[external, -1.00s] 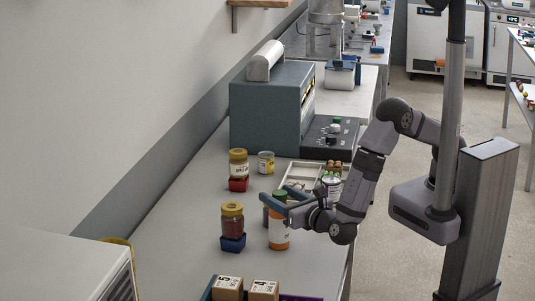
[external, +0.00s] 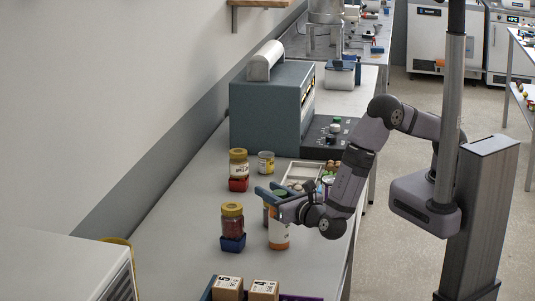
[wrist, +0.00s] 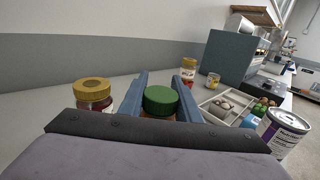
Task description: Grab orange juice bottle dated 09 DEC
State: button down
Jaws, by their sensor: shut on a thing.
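An orange juice bottle (external: 279,236) with a green cap stands upright on the bench in the external view. My gripper (external: 268,193) is around its top, shut on it. In the wrist view the green cap (wrist: 161,99) sits between the two blue fingers of my gripper (wrist: 160,85). The bottle's body is mostly hidden there below the cap. A date on its label cannot be read in either view.
A yellow-lidded jar (external: 232,219) on a blue block stands just left of the bottle. Another jar (external: 238,163) on a red block and a small can (external: 266,162) are farther back. A tray (wrist: 220,106) and a white can (wrist: 283,132) are at right. Boxes (external: 228,288) are in front.

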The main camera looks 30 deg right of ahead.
jog(key=shift+r, duration=0.15)
notch_tip(320, 180, up, 18)
jog(key=b, duration=0.4)
dwell(0.4)
jog(key=shift+w, duration=0.1)
